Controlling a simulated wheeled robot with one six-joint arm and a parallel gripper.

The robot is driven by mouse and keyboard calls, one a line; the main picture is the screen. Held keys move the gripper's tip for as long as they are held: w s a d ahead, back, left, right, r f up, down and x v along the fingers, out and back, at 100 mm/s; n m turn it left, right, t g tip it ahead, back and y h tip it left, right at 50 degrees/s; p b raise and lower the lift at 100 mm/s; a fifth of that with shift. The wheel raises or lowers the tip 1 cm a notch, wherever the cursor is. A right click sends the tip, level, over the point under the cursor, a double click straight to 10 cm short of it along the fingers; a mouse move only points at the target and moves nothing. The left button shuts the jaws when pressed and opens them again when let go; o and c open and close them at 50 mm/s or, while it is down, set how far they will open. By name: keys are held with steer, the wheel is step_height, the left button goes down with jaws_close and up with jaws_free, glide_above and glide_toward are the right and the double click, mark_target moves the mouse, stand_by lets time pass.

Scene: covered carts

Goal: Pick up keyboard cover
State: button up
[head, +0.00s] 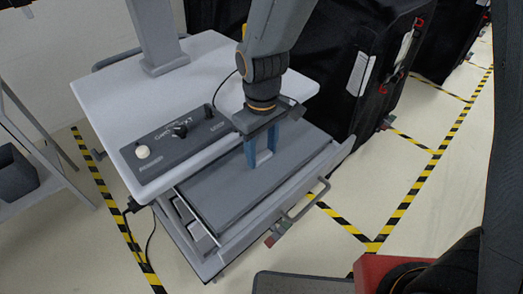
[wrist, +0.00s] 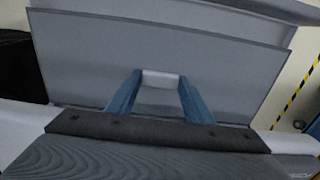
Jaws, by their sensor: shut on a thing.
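The keyboard cover (head: 215,192) is a flat dark grey panel over the pull-out tray of the cart. Part of the keyboard (head: 196,228) shows past its left edge. My gripper (head: 261,160) points down at the cover, with its two blue fingers on either side of a small light handle. In the wrist view, the fingers of my gripper (wrist: 160,92) are shut on this handle (wrist: 160,78), and the cover (wrist: 90,65) spreads out behind it. I cannot tell whether the cover is clear of the tray.
A control box (head: 175,140) with a white knob sits on the cart top (head: 105,85). A tray handle (head: 305,205) sticks out at the front right. A black covered cart (head: 335,75) stands close behind. Striped tape (head: 405,205) marks the open floor at right.

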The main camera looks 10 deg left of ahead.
steer(key=shift+r+p, duration=0.8)
steer(key=shift+r, duration=0.15)
steer(key=shift+d, duration=0.15)
steer(key=shift+s+d, duration=0.25)
steer(key=shift+s, duration=0.05)
steer(key=shift+s+d+p, duration=0.2)
steer(key=shift+d+p, duration=0.05)
steer(key=shift+p, duration=0.1)
steer(key=shift+s+d, duration=0.25)
steer(key=shift+s+d, duration=0.2)
steer(key=shift+d, duration=0.05)
steer(key=shift+s+d+p, duration=0.2)
steer(key=shift+d+p, duration=0.05)
steer(key=shift+p, duration=0.1)
steer(key=shift+r, duration=0.1)
